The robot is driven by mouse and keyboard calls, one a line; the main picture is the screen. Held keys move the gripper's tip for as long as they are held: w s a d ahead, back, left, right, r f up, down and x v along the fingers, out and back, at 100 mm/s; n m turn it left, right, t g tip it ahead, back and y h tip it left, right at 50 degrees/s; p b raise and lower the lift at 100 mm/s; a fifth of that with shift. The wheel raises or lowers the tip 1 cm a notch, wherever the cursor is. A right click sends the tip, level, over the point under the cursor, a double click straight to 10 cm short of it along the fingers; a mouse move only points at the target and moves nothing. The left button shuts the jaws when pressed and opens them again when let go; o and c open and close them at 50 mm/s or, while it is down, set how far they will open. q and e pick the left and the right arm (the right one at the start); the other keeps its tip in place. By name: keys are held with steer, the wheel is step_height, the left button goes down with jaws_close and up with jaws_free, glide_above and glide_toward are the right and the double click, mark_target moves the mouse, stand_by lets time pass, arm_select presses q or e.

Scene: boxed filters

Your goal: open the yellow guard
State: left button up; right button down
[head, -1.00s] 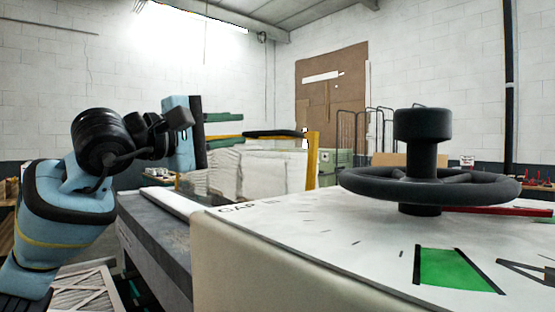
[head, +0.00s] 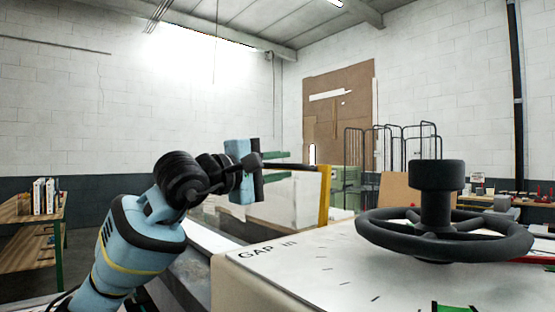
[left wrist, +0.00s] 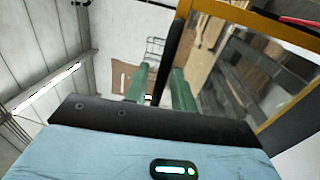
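The yellow guard (head: 325,195) stands at the far end of the white-topped machine, with an upright yellow post and a clear-looking panel. Its yellow frame also crosses the top right of the left wrist view (left wrist: 255,22). In the left wrist view the black bar (left wrist: 168,58) reaches down between the fingers (left wrist: 160,88), with a gap visible.
A black handwheel (head: 445,235) stands on the white machine top (head: 310,272) at the right. A wooden shelf (head: 30,210) with books is at the left. Wire cage trolleys (head: 390,145) and a brown board (head: 337,110) are at the back.

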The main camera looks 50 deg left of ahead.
arm_select(q)
steer(key=shift+w, duration=0.25)
jaws_close()
